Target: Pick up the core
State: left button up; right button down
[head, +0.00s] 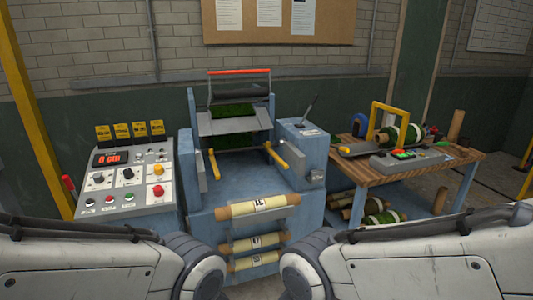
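Cardboard cores wrapped in pale yellow, with dark-marked labels, sit one above another on the front of the blue machine. The top core (258,205) lies roughly level, with brown ends sticking out. A middle core (254,242) and a lower core (253,261) are below it. Bare brown tube ends also show among the rolls under the wooden table (440,200). I cannot tell which one the task means. My two arms enter at the bottom left and bottom right, but neither gripper is in view.
The blue machine (232,172) has green turf under its roller and yellow handles. A control panel (128,180) stands left. A yellow post (30,100) stands far left.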

aim_at(264, 240)
jog(key=z, duration=0.3)
jog(key=k, duration=0.35)
jog(key=z, duration=1.55)
jog(key=i, duration=2.7)
jog(key=u, duration=1.6)
jog(key=i, duration=0.9)
jog(key=u, duration=0.9)
